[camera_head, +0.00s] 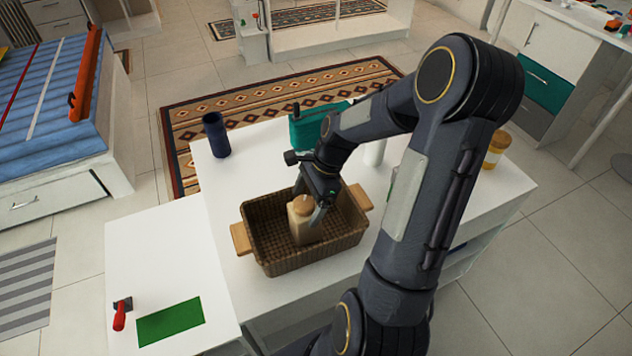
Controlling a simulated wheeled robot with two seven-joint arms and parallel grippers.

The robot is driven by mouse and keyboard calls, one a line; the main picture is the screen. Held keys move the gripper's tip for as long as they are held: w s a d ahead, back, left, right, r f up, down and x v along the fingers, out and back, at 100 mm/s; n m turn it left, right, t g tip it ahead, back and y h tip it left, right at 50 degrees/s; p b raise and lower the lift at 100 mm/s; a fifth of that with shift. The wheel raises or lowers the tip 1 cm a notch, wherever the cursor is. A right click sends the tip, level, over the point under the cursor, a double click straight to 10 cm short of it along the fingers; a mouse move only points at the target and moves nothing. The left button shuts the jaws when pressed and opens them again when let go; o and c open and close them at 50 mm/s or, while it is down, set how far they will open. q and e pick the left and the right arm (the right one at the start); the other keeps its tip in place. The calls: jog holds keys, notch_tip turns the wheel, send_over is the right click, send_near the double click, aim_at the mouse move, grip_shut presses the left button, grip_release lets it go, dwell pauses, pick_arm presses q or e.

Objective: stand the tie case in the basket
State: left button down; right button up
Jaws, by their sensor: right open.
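A beige upright case with a rounded tan top (302,222), likely the tie case, stands inside the brown woven basket (277,262), looking upright or nearly so. The basket has a light wooden handle at each end and sits on the white table. My right gripper (317,210) is open at the case's top, with its fingers down inside the basket. The gripper hides part of the case, and I cannot tell whether a finger touches it. My left gripper is not in view.
A dark blue cylinder (216,135) stands at the table's back left. A teal container (308,126) and a white cylinder (374,152) are behind my right arm. A yellow jar (495,149) is at the right. A green mat (171,322) and a red-handled object (119,316) lie at front left.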

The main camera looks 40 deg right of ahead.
notch_tip(320, 180, up, 11)
jog(key=s+n, duration=0.3)
jog(key=n, duration=0.1)
jog(key=s+a+r+n+t, duration=0.3)
jog(key=s+a+n, duration=0.8)
jog(key=n, duration=0.5)
jog(key=shift+s+a+t, duration=0.15)
jog(key=shift+a+t, duration=0.45)
jog(key=shift+a, duration=0.55)
